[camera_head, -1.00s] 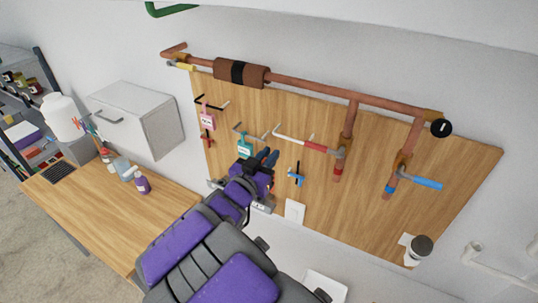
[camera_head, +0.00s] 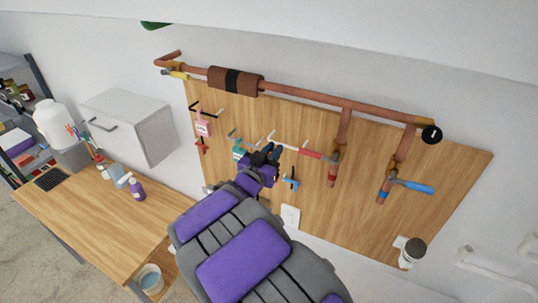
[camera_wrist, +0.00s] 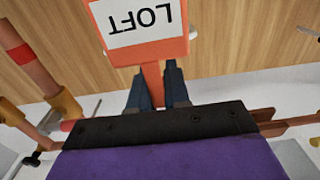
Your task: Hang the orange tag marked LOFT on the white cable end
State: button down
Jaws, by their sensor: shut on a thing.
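The orange tag (camera_wrist: 146,50) marked LOFT shows at the top of the wrist view, its print upside down. My gripper (camera_wrist: 157,88) is shut on the tag's narrow orange stem and holds it out in front of the wooden board. In the head view my gripper (camera_head: 268,153) is near the middle of the board, and the tag cannot be made out there. The white cable end (camera_head: 283,142) sticks out from the board just to the right of my gripper, beside a red lever. The tag is not seen on it.
A pink tag (camera_head: 203,128) hangs from a black end at left; a teal tag (camera_head: 239,150) is beside my gripper. Copper pipes (camera_head: 345,125) with a red lever (camera_head: 312,154) and a blue lever (camera_head: 414,187) stand right. A blue item (camera_head: 291,181) is below.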

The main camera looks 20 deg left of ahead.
aim_at(292, 132)
jog(key=shift+w+d+r+p, duration=0.15)
jog(key=shift+w+p, duration=0.1)
jog(key=shift+w, duration=0.85)
jog(key=shift+w+d+f+p, duration=0.1)
jog(key=shift+w+p, duration=0.2)
jog(key=shift+w, duration=0.85)
jog(key=shift+w+d+r+p, duration=0.15)
jog(key=shift+w+p, duration=0.1)
jog(key=shift+w, duration=0.85)
jog(key=shift+w+d+f, duration=0.1)
jog(key=shift+w+d, duration=0.05)
jog(key=shift+w, duration=0.55)
jog(key=shift+s, duration=0.1)
jog(key=shift+d+f, duration=0.1)
jog(key=shift+f, duration=0.35)
